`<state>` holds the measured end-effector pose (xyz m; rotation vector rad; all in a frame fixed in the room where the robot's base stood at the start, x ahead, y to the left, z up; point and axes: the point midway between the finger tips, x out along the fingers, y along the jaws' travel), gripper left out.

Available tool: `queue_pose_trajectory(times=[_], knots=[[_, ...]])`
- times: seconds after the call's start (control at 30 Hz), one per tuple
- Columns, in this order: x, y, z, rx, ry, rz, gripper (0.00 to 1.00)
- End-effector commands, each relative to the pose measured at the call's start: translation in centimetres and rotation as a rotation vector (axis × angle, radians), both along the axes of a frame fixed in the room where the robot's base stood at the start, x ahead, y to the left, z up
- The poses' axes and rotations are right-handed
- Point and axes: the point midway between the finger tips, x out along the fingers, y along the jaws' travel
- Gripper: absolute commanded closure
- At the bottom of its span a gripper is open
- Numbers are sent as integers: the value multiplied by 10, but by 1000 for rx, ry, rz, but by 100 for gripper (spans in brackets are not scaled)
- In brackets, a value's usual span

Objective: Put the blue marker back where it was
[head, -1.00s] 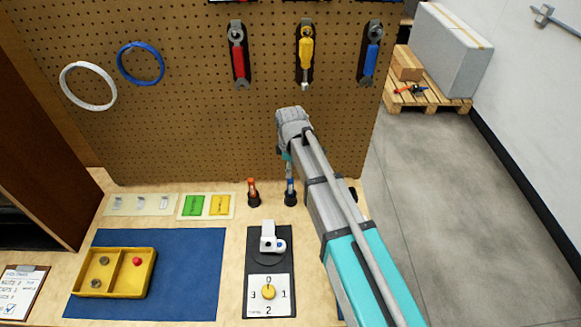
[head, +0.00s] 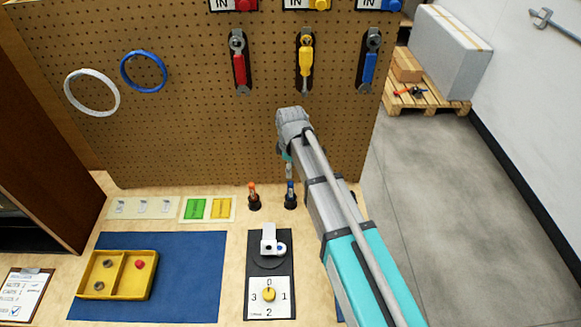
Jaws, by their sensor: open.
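The blue marker (head: 291,188) stands upright in a small black holder (head: 291,202) at the back of the wooden bench, near the pegboard. Its blue top shows, and its lower part is hidden in the holder. My gripper (head: 289,173) is open, just above the marker's top. The gripper is small and mostly hidden by my own arm, so I cannot see both fingers clearly or tell whether they touch the marker.
An orange marker (head: 253,189) stands in its own holder just left of the blue one. A dial panel (head: 283,311) lies in front. A yellow tray (head: 151,294) rests on the blue mat (head: 196,270) at left. The pegboard (head: 210,140) rises close behind.

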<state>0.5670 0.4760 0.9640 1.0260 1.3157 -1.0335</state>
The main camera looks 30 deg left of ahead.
Motion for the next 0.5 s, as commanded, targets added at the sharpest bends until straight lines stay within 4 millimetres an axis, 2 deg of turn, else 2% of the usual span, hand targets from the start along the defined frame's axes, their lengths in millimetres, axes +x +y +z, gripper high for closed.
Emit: queue_pose_trajectory(times=[0.37, 0.5], knots=[[0, -2, 0, 0, 0, -4, 35], [4, -13, 0, 0, 0, -39, 35]])
